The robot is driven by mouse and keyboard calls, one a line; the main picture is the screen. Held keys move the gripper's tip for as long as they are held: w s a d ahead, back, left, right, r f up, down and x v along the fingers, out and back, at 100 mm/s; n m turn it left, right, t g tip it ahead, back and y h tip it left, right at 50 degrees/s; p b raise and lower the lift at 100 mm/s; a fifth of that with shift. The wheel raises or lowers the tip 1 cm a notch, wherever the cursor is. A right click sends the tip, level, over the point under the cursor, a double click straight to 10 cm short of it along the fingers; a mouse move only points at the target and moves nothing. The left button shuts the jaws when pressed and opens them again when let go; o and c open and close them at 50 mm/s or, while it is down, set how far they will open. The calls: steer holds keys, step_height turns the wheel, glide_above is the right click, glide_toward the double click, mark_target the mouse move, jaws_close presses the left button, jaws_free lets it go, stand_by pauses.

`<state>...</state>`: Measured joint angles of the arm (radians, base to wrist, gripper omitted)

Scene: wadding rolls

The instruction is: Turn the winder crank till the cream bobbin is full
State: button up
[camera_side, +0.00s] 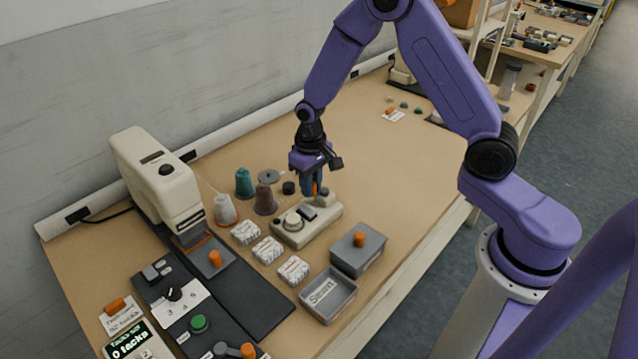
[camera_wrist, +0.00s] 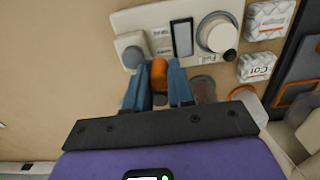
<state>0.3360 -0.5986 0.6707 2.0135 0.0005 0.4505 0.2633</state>
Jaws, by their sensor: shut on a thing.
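The winder (camera_side: 306,226) is a cream box on the table, with a dark slot on top and a round cream part (camera_side: 292,221) at its left end. In the wrist view the winder (camera_wrist: 165,18) shows the round cream part (camera_wrist: 217,35) and a cream post (camera_wrist: 131,50). I cannot tell how much thread is on the cream bobbin. My gripper (camera_side: 315,188) points down at the winder's far right end. In the wrist view my gripper (camera_wrist: 159,84) is shut on an orange knob (camera_wrist: 159,70), apparently the crank's handle. The fingers hide the crank arm.
Thread cones, teal (camera_side: 244,183), brown (camera_side: 265,200) and white (camera_side: 225,210), stand left of the winder. Wrapped white packs (camera_side: 267,249), a grey tray (camera_side: 328,295) and a grey box with an orange knob (camera_side: 358,254) lie in front.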

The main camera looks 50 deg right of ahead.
steer(key=shift+s+d, duration=0.1)
steer(key=shift+d, duration=0.1)
steer(key=shift+w+d, duration=0.6)
steer(key=shift+d, duration=0.1)
steer(key=shift+f, duration=0.1)
steer(key=shift+d, duration=0.85)
steer(key=shift+d, duration=0.1)
